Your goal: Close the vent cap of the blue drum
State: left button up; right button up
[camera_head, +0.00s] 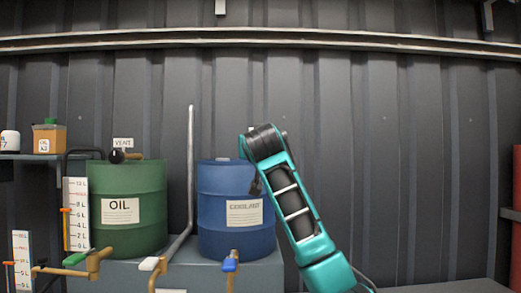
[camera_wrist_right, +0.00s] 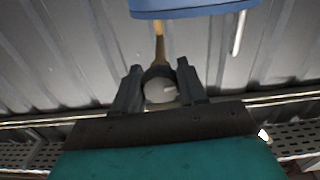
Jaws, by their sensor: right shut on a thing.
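The blue drum (camera_head: 220,212) stands upright on a grey bench, right of a green drum, in the head view. My right arm crosses in front of its right side and hides part of its top. In the right wrist view the drum's blue edge (camera_wrist_right: 190,8) shows at the top, with a brass-coloured stem (camera_wrist_right: 159,45) running from it. A round grey cap (camera_wrist_right: 160,92), apparently the vent cap, sits at the stem's end. My right gripper (camera_wrist_right: 160,82) is shut on this cap, one finger on each side. How far the cap is turned cannot be told. My left gripper is not in view.
The green oil drum (camera_head: 145,235) has a lever and a VENT sign above it. A grey upright pipe (camera_head: 191,150) stands between the drums. Taps with coloured handles stick out in front. A metal rail (camera_head: 380,45) runs along the corrugated wall.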

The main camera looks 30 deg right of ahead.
jog(key=m, duration=0.4)
jog(key=shift+a+m, duration=0.15)
jog(key=shift+m, duration=0.15)
jog(key=m, duration=0.5)
jog(key=shift+p, duration=0.4)
jog(key=m, duration=0.5)
jog(key=shift+w+m, duration=0.1)
jog(key=shift+m, duration=0.3)
jog(key=shift+r+m, duration=0.1)
jog(key=shift+m, duration=2.2)
jog(key=o, duration=1)
jog(key=shift+o, duration=0.2)
